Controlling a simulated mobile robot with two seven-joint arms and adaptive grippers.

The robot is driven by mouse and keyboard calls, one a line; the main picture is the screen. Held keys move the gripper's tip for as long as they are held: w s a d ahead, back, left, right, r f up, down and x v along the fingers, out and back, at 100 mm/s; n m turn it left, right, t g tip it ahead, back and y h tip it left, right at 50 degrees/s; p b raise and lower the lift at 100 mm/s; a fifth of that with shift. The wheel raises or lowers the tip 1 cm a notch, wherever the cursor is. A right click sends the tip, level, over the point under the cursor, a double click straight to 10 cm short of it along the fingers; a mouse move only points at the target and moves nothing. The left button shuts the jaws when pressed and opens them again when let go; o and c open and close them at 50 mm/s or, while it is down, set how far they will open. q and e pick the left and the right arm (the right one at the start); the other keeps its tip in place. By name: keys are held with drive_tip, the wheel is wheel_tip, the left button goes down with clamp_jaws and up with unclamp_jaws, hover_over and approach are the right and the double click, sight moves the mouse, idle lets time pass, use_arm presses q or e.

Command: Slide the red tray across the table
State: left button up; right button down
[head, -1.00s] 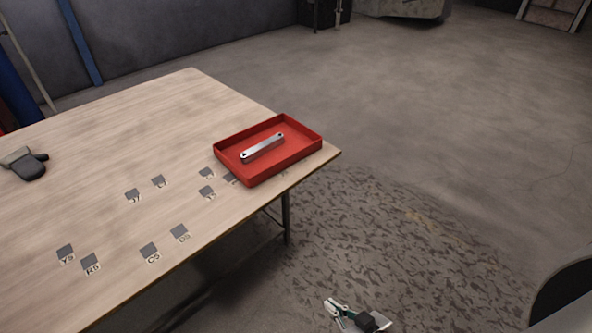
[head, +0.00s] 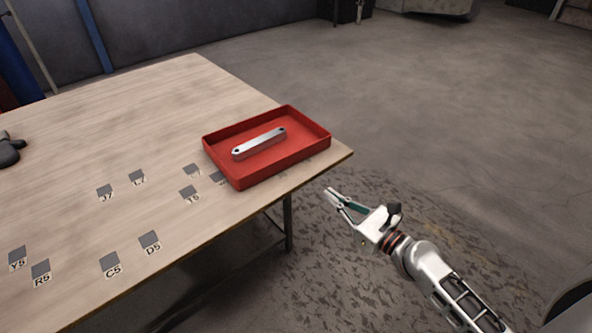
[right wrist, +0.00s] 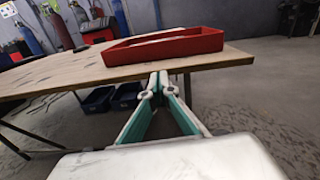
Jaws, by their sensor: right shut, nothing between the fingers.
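The red tray (head: 288,160) sits on the wooden table near its right corner, with a silver bracket (head: 259,142) lying in it. In the right wrist view the tray (right wrist: 165,47) stands on the table just beyond the fingers. My right gripper (head: 329,193) is off the table's right edge, close to the tray's near corner but apart from it. Its fingertips meet with nothing between them, as the right wrist view also shows (right wrist: 159,83). My left gripper is not in view.
The wooden table (head: 130,130) has several grey labelled squares (head: 150,240) along its near side. A dark glove (head: 8,150) lies at the left. In the right wrist view, dark blue bins (right wrist: 97,100) stand under the table. The table's middle is bare.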

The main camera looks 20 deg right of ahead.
approach(291, 163)
drive_tip(key=shift+m, duration=0.3)
drive_tip(key=x, duration=0.5)
drive_tip(key=shift+w+a+p, duration=0.1)
drive_tip(key=shift+w+p, duration=0.15)
drive_tip(key=shift+p, duration=0.1)
drive_tip(key=shift+w+a, duration=0.25)
drive_tip(key=shift+w, duration=0.25)
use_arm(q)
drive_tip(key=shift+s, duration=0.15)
use_arm(e)
drive_tip(key=shift+w, duration=0.1)
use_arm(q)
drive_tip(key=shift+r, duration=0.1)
